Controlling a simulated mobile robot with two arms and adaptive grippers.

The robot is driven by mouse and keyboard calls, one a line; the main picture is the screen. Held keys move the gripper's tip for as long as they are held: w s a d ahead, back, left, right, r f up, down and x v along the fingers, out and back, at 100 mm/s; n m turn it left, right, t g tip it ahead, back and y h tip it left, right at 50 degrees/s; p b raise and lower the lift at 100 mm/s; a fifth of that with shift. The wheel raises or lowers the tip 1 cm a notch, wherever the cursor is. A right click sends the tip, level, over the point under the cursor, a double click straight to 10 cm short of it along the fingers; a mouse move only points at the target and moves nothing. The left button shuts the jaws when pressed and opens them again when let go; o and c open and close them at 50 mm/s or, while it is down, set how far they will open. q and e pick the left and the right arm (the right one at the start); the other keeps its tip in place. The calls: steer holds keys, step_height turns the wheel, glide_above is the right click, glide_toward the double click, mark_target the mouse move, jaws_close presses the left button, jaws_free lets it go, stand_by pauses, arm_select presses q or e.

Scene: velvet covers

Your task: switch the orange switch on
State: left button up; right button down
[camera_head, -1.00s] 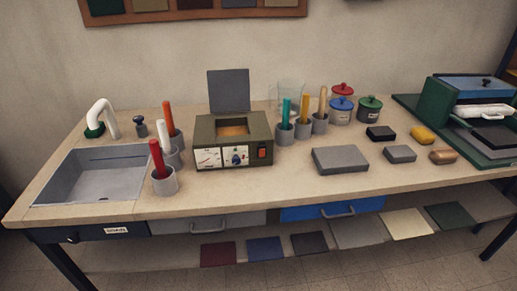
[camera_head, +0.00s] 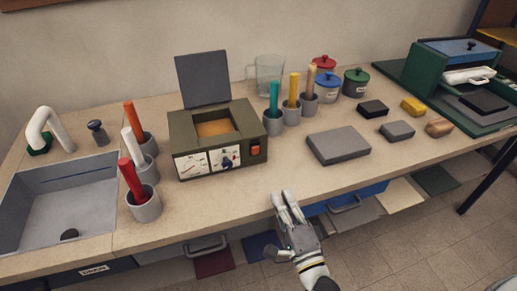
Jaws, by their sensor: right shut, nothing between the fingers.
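The orange switch (camera_head: 255,150) is a small rocker at the right end of the front panel of an olive-green box device (camera_head: 218,141). The device has an open grey lid, and its front has a white dial panel with a knob. I cannot tell from this view which way the rocker is tipped. My right gripper (camera_head: 286,197) is at the table's front edge, below and to the right of the switch, apart from it. Its fingers are together and empty. My left gripper is not in view.
Cups holding teal, yellow and tan sticks (camera_head: 291,112) stand right of the device. Cups with red, white and orange sticks (camera_head: 142,190) stand left, beside the sink (camera_head: 62,211). A grey block (camera_head: 338,146) lies to the right. The tabletop before the switch is clear.

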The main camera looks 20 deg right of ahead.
arm_select(q)
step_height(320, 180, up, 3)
steer(key=p, duration=0.2)
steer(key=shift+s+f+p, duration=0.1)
steer(key=shift+p, duration=0.3)
arm_select(e)
glide_toward(260, 143)
steer(key=w, duration=0.6)
steer(key=shift+a+r, duration=0.1)
steer(key=shift+r, duration=0.05)
steer(key=shift+w+r, duration=0.15)
steer(key=shift+r, duration=0.15)
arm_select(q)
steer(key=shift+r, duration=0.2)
